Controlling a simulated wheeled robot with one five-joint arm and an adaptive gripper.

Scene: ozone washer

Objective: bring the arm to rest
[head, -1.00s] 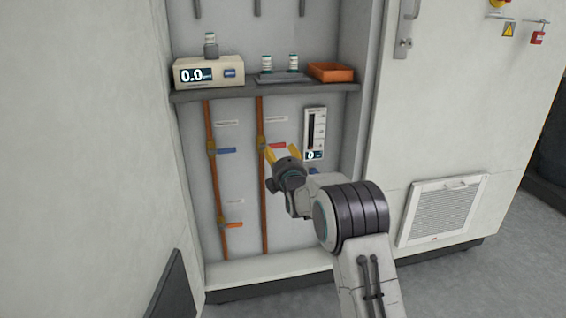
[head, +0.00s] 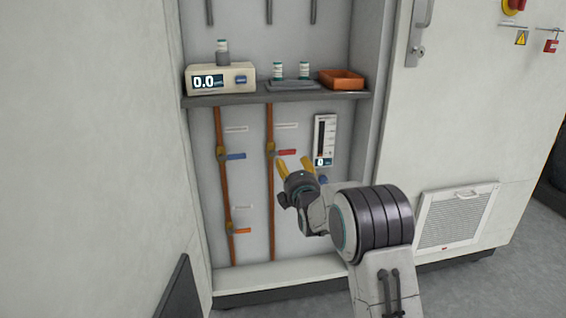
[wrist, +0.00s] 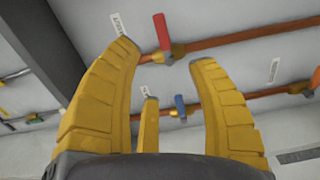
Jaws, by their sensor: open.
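My gripper (head: 294,164) is in front of the open cabinet bay, below the shelf. Past the fingertips show a red valve handle (wrist: 162,32) and a blue valve handle (wrist: 180,105). In the head view the red handle (head: 287,152) is just above the fingertips, and the blue handle (head: 236,156) is to the left. The arm is bent, reaching up from the lower right.
The shelf (head: 230,100) holds a display unit (head: 222,78) with a vial on top, two vials on a grey holder (head: 292,86) and an orange tray (head: 342,79). A flow meter (head: 325,140) hangs right of the pipes. A vented door (head: 465,215) stands to the right.

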